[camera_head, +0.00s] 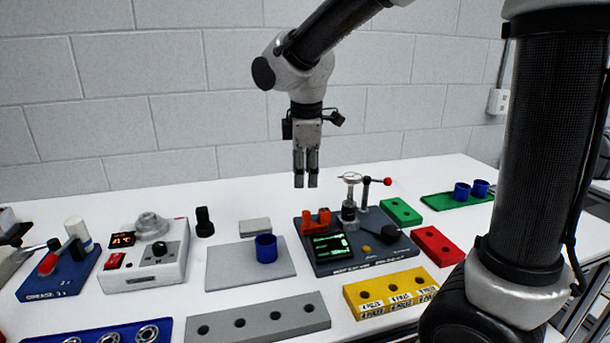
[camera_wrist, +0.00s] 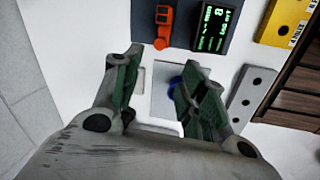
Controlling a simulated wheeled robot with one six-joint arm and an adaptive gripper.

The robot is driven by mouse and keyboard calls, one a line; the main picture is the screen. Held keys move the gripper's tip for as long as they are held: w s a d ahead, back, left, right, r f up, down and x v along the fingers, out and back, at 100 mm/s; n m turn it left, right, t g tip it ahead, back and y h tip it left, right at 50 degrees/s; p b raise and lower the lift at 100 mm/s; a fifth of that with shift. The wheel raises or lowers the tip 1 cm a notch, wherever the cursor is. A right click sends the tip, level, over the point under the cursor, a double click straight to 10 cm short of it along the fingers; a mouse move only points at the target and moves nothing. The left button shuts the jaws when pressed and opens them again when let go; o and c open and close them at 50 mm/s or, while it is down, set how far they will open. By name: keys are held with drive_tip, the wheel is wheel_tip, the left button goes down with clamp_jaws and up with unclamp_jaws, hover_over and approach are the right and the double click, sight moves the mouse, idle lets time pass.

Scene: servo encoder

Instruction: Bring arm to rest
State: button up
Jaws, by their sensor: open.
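My gripper (camera_head: 306,180) hangs fingers-down from my arm above the white table (camera_head: 180,206), near its middle. It is empty, with its fingers apart, and clear of everything below. In the wrist view the open fingers of my gripper (camera_wrist: 155,95) frame bare table and part of a grey plate (camera_wrist: 163,104). A blue cup (camera_head: 266,248) stands on the grey plate (camera_head: 228,268); it shows partly hidden behind one finger in the wrist view (camera_wrist: 174,82).
A dark test station (camera_head: 380,262) with an orange holder (camera_head: 316,222), screen and red-knobbed lever stands right of my gripper. A white heater unit (camera_head: 143,262) is left. Yellow (camera_head: 392,291), grey (camera_head: 258,322), red (camera_head: 438,245) and green (camera_head: 400,211) blocks lie around. A wall stands behind.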

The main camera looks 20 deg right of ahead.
drive_tip(key=s+d+r+m+t, duration=0.2)
drive_tip(key=s+d+m, duration=1.3)
drive_tip(key=s+d, duration=0.3)
drive_tip(key=s, duration=0.3)
drive_tip(key=shift+d+r+m, duration=0.25)
drive_tip(key=shift+r+m, duration=0.05)
drive_tip(key=shift+m, duration=0.1)
